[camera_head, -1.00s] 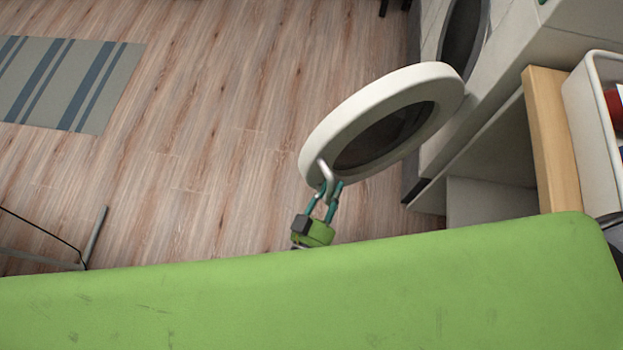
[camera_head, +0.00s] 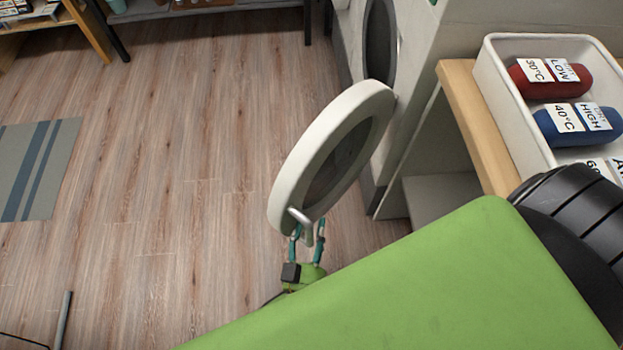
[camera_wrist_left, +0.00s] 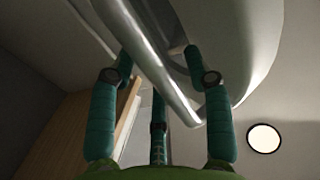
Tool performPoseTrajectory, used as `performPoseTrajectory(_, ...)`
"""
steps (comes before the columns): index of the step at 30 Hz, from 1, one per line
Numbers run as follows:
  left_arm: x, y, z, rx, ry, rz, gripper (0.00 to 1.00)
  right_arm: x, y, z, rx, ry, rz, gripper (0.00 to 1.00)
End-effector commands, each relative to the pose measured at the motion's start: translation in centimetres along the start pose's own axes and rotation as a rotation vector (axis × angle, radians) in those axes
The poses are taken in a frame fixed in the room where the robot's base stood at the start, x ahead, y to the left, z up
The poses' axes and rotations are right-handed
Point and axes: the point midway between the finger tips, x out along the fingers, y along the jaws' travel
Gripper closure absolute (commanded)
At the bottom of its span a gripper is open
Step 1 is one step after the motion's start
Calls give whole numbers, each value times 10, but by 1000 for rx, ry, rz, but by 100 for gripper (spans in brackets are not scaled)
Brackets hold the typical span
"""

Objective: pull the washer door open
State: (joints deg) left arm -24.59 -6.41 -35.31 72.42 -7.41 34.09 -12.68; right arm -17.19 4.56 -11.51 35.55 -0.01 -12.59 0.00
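The washer door (camera_head: 285,178), a thick white ring with dark glass, stands swung out wide from the washer front (camera_head: 347,55). The round opening (camera_head: 380,45) shows behind it. The metal handle (camera_head: 299,217) is on the door's near free edge. My left gripper (camera_head: 308,232) is at this handle, its teal fingers apart on both sides of it. In the left wrist view the handle bar (camera_wrist_left: 160,75) runs between the fingers (camera_wrist_left: 158,58), with a gap towards the right finger. That view does not show a firm clasp. My right gripper is not in view.
A wooden-topped shelf (camera_head: 475,125) stands right of the washer. A white tray (camera_head: 489,75) on it holds a red bottle (camera_head: 560,78) and a blue bottle (camera_head: 565,127). Wood floor (camera_head: 190,180) left of the door is clear, with a striped rug (camera_head: 55,160) farther left.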

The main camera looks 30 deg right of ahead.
Motion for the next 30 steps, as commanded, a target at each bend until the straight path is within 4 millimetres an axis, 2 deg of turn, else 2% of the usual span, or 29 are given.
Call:
performPoseTrajectory(8, -4, -1, 3, -1, -6, -1, 49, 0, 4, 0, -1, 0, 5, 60)
performPoseTrajectory(11, -12, -1, 4, 0, -9, -1, 49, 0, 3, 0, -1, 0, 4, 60)
performPoseTrajectory(24, -98, 0, 2, 0, -7, 0, 49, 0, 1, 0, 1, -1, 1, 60)
performPoseTrajectory(30, -118, 0, 2, 0, -5, -1, 49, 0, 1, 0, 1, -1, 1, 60)
